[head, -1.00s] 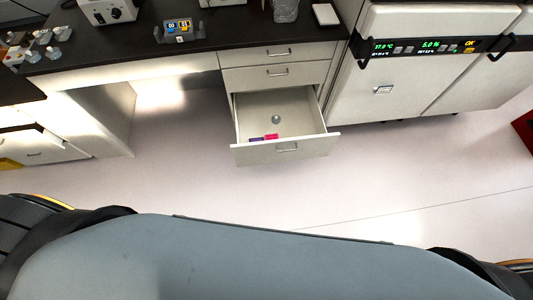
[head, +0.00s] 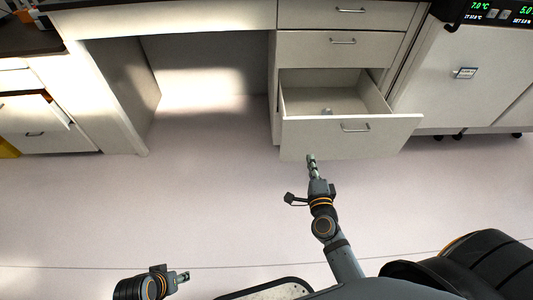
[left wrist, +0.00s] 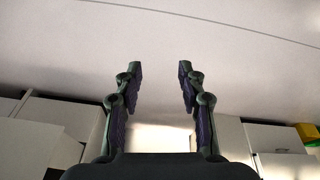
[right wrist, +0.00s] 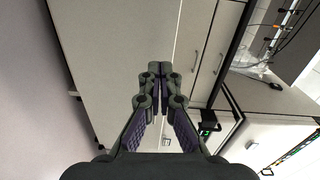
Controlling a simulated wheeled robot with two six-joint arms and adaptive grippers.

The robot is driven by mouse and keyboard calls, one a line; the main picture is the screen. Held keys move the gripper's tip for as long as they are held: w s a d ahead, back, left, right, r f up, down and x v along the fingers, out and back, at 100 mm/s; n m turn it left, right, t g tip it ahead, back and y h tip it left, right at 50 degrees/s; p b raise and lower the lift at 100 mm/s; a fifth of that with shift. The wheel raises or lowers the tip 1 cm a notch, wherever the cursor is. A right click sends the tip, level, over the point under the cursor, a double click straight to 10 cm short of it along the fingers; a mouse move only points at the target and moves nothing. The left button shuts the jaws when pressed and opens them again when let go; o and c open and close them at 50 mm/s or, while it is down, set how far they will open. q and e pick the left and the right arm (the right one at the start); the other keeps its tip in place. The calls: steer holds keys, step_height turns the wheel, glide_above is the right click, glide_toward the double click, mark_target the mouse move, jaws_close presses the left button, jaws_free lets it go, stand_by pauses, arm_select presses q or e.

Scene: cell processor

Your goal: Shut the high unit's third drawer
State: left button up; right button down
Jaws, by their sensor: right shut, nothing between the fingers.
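The high unit's third drawer (head: 350,138) is pulled well out, below two shut drawers. It has a pale front with a metal bar handle (head: 355,127), and a small round object shows inside. My right gripper (head: 311,158) is shut and empty, at the lower left corner of the drawer's front. Whether it touches the front cannot be told. In the right wrist view its closed fingertips (right wrist: 160,68) show before pale panels. My left gripper (head: 185,276) is low at the left, far from the drawer. In the left wrist view its fingers (left wrist: 159,68) are apart with nothing between.
The two upper drawers (head: 338,47) are shut. An open knee space lies left of the drawer unit. A white appliance (head: 450,85) with a green display stands to the right. The pale floor (head: 180,200) in front is clear.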

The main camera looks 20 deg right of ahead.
glide_toward(301, 123)
steer(key=shift+m, duration=0.4)
steer(key=x, duration=0.5)
steer(key=shift+w+f, duration=0.25)
steer(key=shift+w, duration=0.15)
arm_select(q)
steer(key=shift+s+a+r, duration=0.2)
steer(key=shift+a+r, duration=0.15)
steer(key=shift+r, duration=0.05)
arm_select(e)
steer(key=shift+w+d, duration=0.2)
steer(key=shift+w, duration=0.3)
